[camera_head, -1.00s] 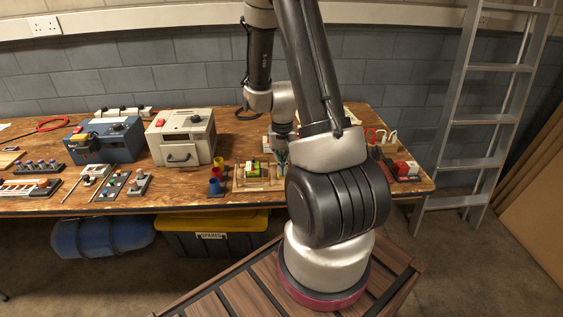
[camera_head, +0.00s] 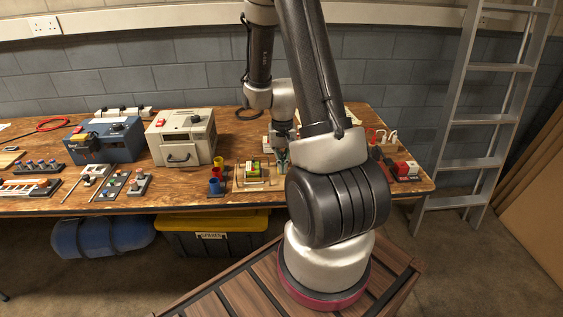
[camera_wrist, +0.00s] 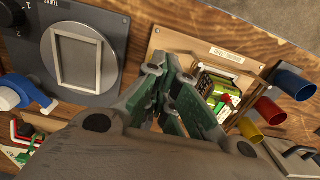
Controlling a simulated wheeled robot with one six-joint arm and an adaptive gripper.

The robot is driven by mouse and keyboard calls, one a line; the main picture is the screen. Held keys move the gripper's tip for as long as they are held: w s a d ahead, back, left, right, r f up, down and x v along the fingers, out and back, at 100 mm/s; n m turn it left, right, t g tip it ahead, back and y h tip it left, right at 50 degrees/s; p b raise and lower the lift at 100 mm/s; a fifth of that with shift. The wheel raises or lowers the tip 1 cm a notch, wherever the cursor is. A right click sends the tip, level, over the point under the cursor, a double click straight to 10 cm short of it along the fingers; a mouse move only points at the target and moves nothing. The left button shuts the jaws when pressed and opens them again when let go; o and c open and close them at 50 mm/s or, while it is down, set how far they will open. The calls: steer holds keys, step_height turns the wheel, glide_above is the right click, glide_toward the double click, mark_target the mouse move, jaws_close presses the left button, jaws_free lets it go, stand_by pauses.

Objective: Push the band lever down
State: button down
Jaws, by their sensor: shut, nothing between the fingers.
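My gripper (camera_wrist: 172,88) has its green fingers together and empty, over the left part of a wooden tray (camera_wrist: 172,45) with a printed label. In the head view my gripper (camera_head: 282,160) hangs over the bench, partly behind my arm. A yellow-green block with red and white parts (camera_wrist: 216,88) sits in the tray, just right of the fingers. It also shows in the head view (camera_head: 253,169). I cannot pick out the band lever for sure; the fingers and wrist hide part of the tray.
Red, yellow and blue cups (camera_wrist: 270,110) stand on the right. A cream case (camera_head: 182,135) stands farther left on the bench.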

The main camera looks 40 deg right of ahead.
steer(key=shift+r, duration=3.05)
steer(key=s+a+r+n+t, duration=0.1)
steer(key=s+a+r+n, duration=0.1)
steer(key=s+r, duration=0.3)
steer(key=s+a+r+n+t, duration=0.2)
steer(key=s+a+r, duration=0.3)
steer(key=r, duration=0.5)
steer(key=s+a+r+n+t, duration=0.1)
steer(key=s+a+r, duration=0.3)
steer(key=r, duration=0.4)
steer(key=shift+s+a+r+n, duration=0.15)
steer(key=shift+s+r+n, duration=0.1)
steer(key=shift+s+n, duration=0.6)
